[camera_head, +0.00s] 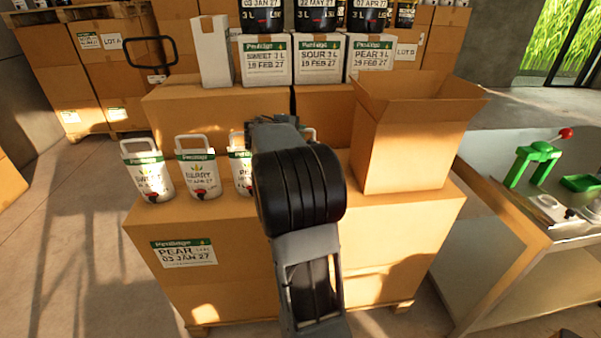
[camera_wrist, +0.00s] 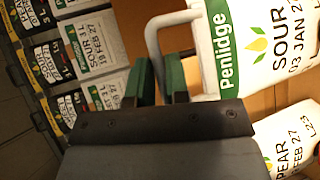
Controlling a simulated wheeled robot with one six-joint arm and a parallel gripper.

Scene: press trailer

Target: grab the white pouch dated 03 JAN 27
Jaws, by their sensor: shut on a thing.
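In the wrist view a white pouch (camera_wrist: 255,45) with a green Penlidge band reads SOUR 03 JAN 27. Its pale loop handle (camera_wrist: 158,38) passes between the green-tipped fingers of my gripper (camera_wrist: 156,80), which is shut on it. In the head view my arm hides the gripper's fingers and most of what lies beyond them. Another white pouch (camera_wrist: 288,145), reading PEAR with a FEB 27 date, is beside the held one. In the head view several white pouches stand in a row on a carton, including one at the left (camera_head: 148,176) and one beside it (camera_head: 198,174).
An open empty carton (camera_head: 405,150) stands right of my arm. The supporting carton's label (camera_head: 184,252) reads PEAR 03 JAN 27. White boxes (camera_head: 264,62) and dark pouches (camera_head: 316,15) stand behind. A steel bench with a green press (camera_head: 530,165) is at right.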

